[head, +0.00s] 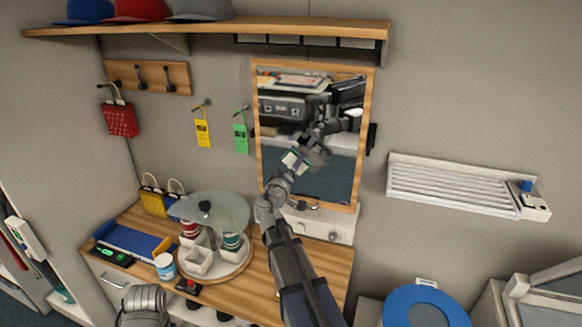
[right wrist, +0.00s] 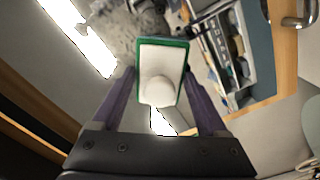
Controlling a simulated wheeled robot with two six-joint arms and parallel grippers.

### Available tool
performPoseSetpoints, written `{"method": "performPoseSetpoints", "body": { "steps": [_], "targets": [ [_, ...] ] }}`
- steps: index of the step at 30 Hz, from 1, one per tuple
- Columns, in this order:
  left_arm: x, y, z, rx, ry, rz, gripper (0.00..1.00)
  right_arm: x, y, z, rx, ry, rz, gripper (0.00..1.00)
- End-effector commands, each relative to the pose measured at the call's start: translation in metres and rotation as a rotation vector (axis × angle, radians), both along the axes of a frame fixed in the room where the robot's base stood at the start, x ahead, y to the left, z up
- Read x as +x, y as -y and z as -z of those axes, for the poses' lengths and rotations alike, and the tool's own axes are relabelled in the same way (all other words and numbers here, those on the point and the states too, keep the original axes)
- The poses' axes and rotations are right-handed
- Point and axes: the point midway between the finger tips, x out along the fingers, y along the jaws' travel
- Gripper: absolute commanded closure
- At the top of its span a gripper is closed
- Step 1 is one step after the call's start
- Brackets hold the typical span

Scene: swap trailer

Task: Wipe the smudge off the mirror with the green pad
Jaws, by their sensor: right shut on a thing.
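The mirror (head: 334,176) hangs on the wall in a wooden frame and reflects shelves and part of my arm. A grey mottled patch (head: 316,152) shows on its lower middle and looks like the smudge; a similar patch (right wrist: 118,32) is at the top of the right wrist view. My right gripper (right wrist: 160,92) is shut on the green pad (right wrist: 174,43), which has a white back, a round white knob and a green rim. In the head view the pad (head: 293,161) is in front of the mirror, close to the patch. I cannot tell whether it touches the glass.
A wooden counter (head: 325,262) below holds a round organiser under a glass disc (head: 210,208), a blue mat (head: 130,238) and a white jar (head: 165,266). A white drawer box (head: 330,226) stands under the mirror. A shelf with caps (head: 300,28) runs above.

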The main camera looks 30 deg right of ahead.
Motion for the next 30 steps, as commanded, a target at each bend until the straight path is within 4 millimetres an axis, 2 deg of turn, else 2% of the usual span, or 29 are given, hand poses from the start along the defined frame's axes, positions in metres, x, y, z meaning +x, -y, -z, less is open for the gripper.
{"method": "performPoseSetpoints", "body": {
  "steps": [9,20,30],
  "targets": [
    [0.0,0.0,0.0,0.0,0.0,0.0,0.0,-0.023,0.017,0.0,0.0,0.0,0.002,0.68],
    [0.0,0.0,0.0,0.0,0.0,0.0,0.0,-0.028,0.022,0.0,0.0,0.0,0.0,0.68],
    [0.0,0.0,0.0,0.0,0.0,0.0,0.0,-0.048,0.041,0.0,0.0,0.0,0.003,0.68]
  ]
}}
